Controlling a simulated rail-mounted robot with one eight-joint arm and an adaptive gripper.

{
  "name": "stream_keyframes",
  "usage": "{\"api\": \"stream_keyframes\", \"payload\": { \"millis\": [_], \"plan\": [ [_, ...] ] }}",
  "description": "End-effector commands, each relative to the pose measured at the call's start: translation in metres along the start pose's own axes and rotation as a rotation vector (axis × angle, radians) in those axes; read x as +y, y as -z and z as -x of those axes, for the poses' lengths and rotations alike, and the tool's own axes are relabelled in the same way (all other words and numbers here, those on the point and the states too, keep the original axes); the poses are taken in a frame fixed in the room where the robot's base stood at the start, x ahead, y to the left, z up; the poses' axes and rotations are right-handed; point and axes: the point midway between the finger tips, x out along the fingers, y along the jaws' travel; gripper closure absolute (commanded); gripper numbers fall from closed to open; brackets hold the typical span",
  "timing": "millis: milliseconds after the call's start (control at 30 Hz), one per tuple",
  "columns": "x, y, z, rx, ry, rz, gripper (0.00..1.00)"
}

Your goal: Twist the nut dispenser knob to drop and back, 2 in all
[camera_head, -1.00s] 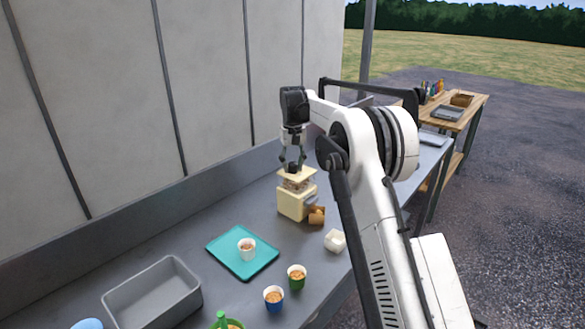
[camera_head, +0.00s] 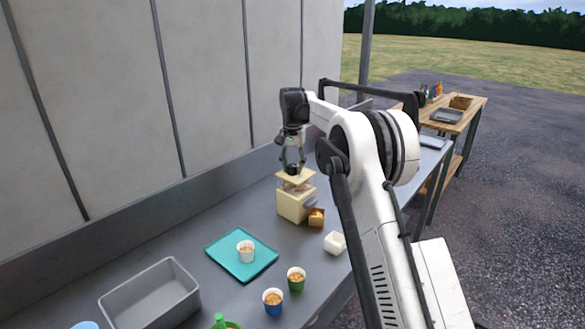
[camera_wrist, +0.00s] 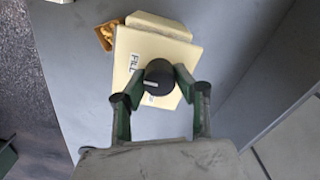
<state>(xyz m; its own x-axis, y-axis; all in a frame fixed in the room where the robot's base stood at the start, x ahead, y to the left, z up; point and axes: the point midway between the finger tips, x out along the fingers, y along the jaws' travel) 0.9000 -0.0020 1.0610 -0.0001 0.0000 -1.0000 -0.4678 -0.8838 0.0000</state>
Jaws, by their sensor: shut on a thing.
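The nut dispenser (camera_head: 293,205) is a cream box with a flat top plate, standing on the grey counter. In the wrist view its top (camera_wrist: 135,60) carries a partly hidden label starting "FILL". The knob (camera_wrist: 159,72) is round and black with a white pointer line, on the dispenser's top. My gripper (camera_wrist: 160,81) is shut on the knob from above, one green-padded finger on each side. In the head view my gripper (camera_head: 292,166) points straight down at the dispenser.
A teal tray (camera_head: 226,258) holds a white cup of nuts (camera_head: 246,251). A green cup (camera_head: 296,280) and a blue cup (camera_head: 273,301) stand nearby. A white block-like item (camera_head: 335,243) sits near the counter's edge. An empty grey bin (camera_head: 125,305) is at the front left.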

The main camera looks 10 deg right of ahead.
Motion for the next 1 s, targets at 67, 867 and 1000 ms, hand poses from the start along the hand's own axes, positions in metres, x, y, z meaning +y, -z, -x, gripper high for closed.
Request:
{"api": "stream_keyframes", "payload": {
  "millis": [67, 867, 1000],
  "plan": [
    [0.000, 0.001, 0.001, 0.002, 0.001, -0.003, 0.98],
    [0.000, 0.000, 0.007, 0.000, 0.000, -0.002, 0.53],
    [0.000, 0.000, 0.026, 0.000, 0.000, -0.002, 0.53]
  ]
}}
